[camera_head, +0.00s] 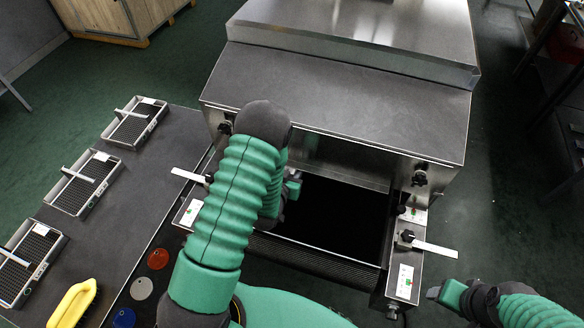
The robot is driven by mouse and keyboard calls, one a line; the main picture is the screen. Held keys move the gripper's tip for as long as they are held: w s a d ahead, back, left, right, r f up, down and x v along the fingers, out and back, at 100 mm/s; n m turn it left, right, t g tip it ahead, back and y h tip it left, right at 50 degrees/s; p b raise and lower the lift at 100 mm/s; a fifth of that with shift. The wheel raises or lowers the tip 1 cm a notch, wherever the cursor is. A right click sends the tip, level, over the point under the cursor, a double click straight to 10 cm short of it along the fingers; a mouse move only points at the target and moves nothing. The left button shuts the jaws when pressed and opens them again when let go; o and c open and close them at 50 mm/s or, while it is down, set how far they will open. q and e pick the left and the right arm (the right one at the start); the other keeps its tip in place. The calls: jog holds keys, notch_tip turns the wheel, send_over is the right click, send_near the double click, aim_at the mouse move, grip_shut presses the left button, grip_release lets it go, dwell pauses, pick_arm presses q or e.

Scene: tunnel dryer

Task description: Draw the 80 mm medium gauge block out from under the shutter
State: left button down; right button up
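The tunnel dryer's shutter (345,168) is a grey metal panel across the tunnel mouth, above a dark opening. I cannot make out the 80 mm medium gauge block; the area under the shutter's left part is hidden behind my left arm. My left gripper (291,186) is at the left side of the mouth, in front of the shutter. Its fingers are mostly hidden by its own arm, so its opening and any held thing cannot be told. My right gripper (446,293) is at the lower right, outside the dryer's right rail and apart from it. Its finger gap is not clear.
The dark conveyor bed (330,222) lies between side rails with knobs and a flat pale lever (435,248) at right.

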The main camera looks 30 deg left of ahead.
pick_arm(q)
jog(key=shift+s+f, duration=0.15)
jog(key=shift+s+f, duration=0.1)
jog(key=shift+s, duration=0.15)
jog(key=shift+s+d, duration=0.25)
jog(key=shift+s, duration=0.45)
jog(key=shift+s+d, duration=0.1)
jog(key=shift+s, duration=0.1)
jog(key=shift+s, duration=0.1)
jog(key=shift+s+d+b, duration=0.2)
jog(key=shift+s+d, duration=0.05)
jog(key=shift+s, duration=0.7)
jog(key=shift+s+d+b, duration=0.15)
jog(key=shift+s+d, duration=0.05)
jog(key=shift+s, duration=0.7)
